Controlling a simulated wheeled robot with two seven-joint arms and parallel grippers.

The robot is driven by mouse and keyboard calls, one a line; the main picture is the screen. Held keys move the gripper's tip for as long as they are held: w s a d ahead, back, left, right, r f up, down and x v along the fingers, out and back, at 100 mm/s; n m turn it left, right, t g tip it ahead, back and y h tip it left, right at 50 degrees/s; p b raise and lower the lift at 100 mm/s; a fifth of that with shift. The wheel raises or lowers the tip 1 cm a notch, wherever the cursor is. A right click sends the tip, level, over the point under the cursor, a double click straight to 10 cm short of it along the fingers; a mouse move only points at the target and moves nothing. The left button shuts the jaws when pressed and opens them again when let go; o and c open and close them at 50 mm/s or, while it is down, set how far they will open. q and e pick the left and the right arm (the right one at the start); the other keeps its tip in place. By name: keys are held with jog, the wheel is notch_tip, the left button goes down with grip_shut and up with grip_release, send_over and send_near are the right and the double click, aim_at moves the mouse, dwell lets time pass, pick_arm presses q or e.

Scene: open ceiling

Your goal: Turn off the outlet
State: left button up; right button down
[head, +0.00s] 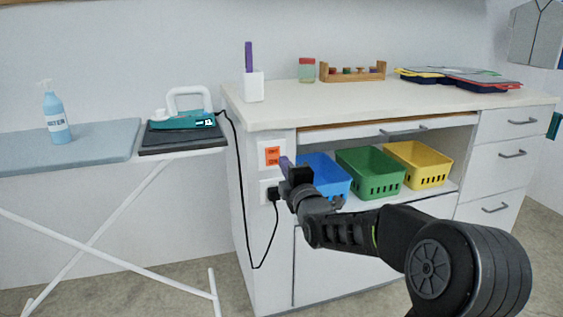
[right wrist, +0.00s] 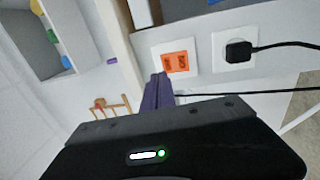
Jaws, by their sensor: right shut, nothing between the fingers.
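The outlet switch is an orange two-part rocker (head: 273,155) on a white plate on the cabinet's end panel. It also shows in the right wrist view (right wrist: 177,61). Below it in the head view is a socket with a black plug (head: 273,194) in it, also in the right wrist view (right wrist: 238,50). My right gripper (head: 286,163) is shut and empty, its purple fingertips close to the lower right of the switch. In the right wrist view its fingers (right wrist: 162,78) end beside the switch plate's lower edge; I cannot tell whether they touch it. My left gripper is not in view.
A black cord (head: 241,200) runs from the plug to the iron (head: 184,121) on the ironing board (head: 85,148). Blue (head: 325,172), green (head: 370,172) and yellow (head: 418,164) baskets sit on the open shelf right of the switch. The counter (head: 350,97) juts above.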

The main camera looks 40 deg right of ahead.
jog(key=s+a+r+p, duration=0.1)
jog(key=s+a, duration=0.1)
jog(key=s, duration=0.4)
jog(key=shift+s, duration=0.15)
jog(key=shift+a, duration=0.1)
dwell(0.3)
